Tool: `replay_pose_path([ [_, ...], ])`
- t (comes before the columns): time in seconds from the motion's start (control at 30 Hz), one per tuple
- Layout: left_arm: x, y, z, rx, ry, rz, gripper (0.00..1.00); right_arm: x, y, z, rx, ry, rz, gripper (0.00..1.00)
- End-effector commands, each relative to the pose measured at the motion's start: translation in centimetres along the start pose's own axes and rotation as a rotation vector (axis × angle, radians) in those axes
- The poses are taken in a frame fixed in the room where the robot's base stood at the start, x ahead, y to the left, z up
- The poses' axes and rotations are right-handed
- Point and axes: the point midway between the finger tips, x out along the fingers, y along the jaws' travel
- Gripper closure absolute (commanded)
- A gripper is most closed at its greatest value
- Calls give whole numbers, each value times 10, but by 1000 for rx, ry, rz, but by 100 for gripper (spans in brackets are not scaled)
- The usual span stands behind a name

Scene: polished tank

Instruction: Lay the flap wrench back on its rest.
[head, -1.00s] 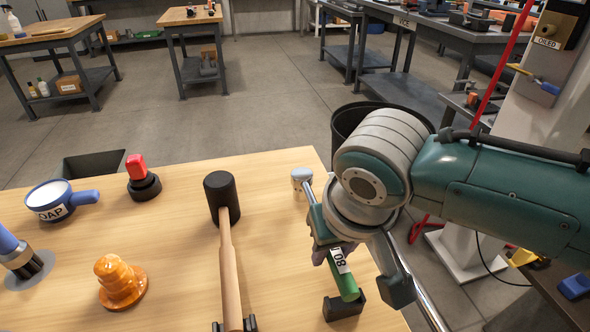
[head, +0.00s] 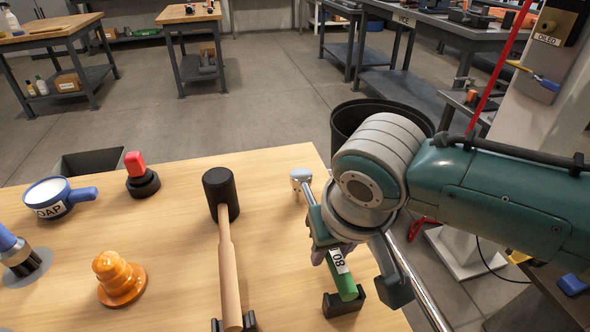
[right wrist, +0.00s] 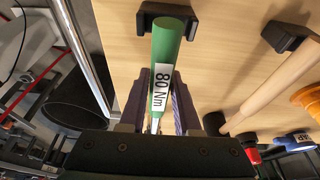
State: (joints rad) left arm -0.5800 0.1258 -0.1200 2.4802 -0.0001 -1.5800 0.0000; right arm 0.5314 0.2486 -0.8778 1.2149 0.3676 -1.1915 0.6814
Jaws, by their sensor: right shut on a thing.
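The flap wrench has a green handle (head: 340,272) with a white label and a chrome head (head: 300,177) on its far side. In the right wrist view the green handle (right wrist: 166,48) reads 80 Nm. My right gripper (head: 328,245) is shut on the wrench near the label. The black rest (head: 343,306) stands near the table's right front. The handle's near end lies over the rest's notch; I cannot tell whether it touches. The rest also shows in the right wrist view (right wrist: 147,20). My left gripper is not in view.
Left of the wrench, a black-headed mallet (head: 220,190) lies on its own cradle (head: 247,322). An orange knob (head: 118,277), a red-topped button (head: 135,165), a blue soap pot (head: 50,198) and a blue-handled brush (head: 15,250) stand farther left. A black bin (head: 350,120) is beyond the table.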

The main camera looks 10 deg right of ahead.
Motion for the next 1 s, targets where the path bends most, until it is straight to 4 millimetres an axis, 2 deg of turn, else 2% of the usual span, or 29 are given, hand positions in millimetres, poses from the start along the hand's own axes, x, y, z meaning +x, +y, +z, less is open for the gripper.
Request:
replay_pose_path([
  [0.57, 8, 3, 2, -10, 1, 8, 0, 10, 0, 2, 0, 3, -1, 100],
  [0.6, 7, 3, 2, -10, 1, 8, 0, 10, 0, 2, 0, 3, -1, 68],
  [0.9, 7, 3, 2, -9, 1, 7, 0, 10, 0, 3, 0, 1, 0, 34],
  [1.0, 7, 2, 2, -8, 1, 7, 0, 10, 0, 3, 0, 1, 0, 34],
])
